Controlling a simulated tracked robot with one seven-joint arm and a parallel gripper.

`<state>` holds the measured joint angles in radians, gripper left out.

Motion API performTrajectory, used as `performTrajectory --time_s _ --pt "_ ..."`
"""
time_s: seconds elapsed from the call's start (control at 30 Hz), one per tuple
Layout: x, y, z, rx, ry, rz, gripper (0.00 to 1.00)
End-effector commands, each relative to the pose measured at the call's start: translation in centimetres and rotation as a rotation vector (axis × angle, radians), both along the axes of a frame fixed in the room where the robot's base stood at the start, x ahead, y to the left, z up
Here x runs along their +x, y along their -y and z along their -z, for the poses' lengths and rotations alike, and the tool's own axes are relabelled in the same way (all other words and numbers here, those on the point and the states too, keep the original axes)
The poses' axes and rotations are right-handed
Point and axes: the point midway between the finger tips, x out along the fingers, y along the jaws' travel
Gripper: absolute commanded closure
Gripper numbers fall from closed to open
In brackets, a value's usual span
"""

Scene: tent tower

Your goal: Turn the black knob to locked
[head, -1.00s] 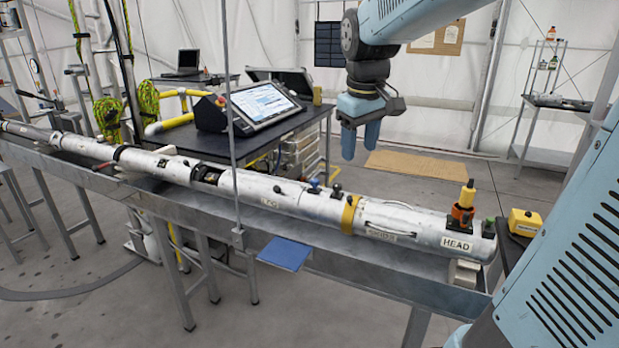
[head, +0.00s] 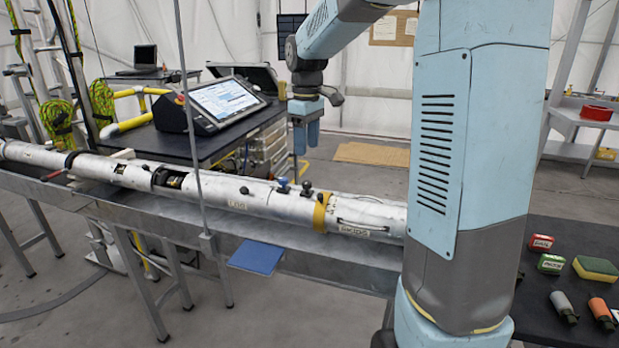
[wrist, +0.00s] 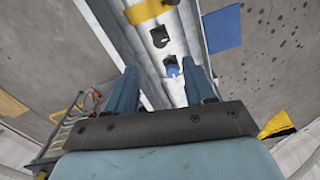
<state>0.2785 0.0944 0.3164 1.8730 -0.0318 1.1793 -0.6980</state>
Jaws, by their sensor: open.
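The black knob (head: 306,190) stands on the top of a long silver tube (head: 375,212), just left of a yellow band. A blue knob (head: 283,186) stands next to it on the left. In the wrist view the black knob (wrist: 159,37) and the blue knob (wrist: 171,68) lie ahead, the blue one nearer the fingers. My gripper (head: 300,145) points down above and apart from the tube. In the wrist view my gripper (wrist: 162,79) is open, with nothing between its fingers. I cannot read the knob's setting.
The tube lies on a grey metal bench (head: 335,258). A blue plate (head: 257,257) juts from its front edge. A thin vertical pole (head: 199,150) stands before the tube. A screen console (head: 226,103) is on a dark table behind. My arm hides the tube's right end.

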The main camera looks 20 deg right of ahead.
Motion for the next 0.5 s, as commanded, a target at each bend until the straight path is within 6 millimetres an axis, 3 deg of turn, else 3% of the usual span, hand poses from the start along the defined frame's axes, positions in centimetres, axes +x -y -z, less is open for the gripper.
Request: performTrajectory --time_s 0.5 --pt "-0.1 -0.1 8.7 0.0 -0.003 -0.001 0.46"
